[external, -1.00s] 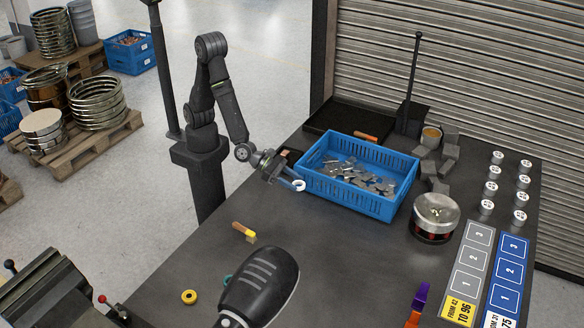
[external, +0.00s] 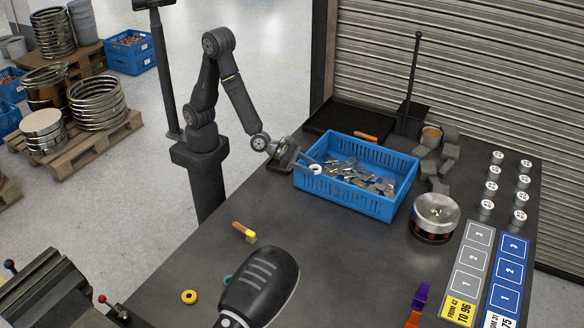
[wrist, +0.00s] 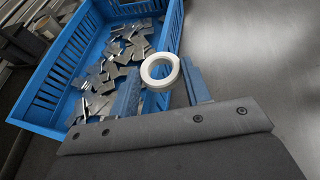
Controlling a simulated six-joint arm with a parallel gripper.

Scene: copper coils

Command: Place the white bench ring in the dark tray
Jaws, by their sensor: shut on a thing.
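The white bench ring (external: 316,173) is held at the tips of my gripper (external: 311,167), at the left end of the blue crate. In the wrist view the white ring (wrist: 158,86) sits between the two blue fingers of my gripper (wrist: 160,78), its hole facing the camera. The ring appears raised above the crate's near edge. The dark tray (external: 335,117) lies at the back of the bench, behind the blue crate, which hides part of its front. The tray does not show clearly in the wrist view.
An orange-handled item (external: 366,136) lies by the tray's front. A black stand with a tall post (external: 413,85) rises at the tray's right. Grey blocks (external: 440,158) lie further right.

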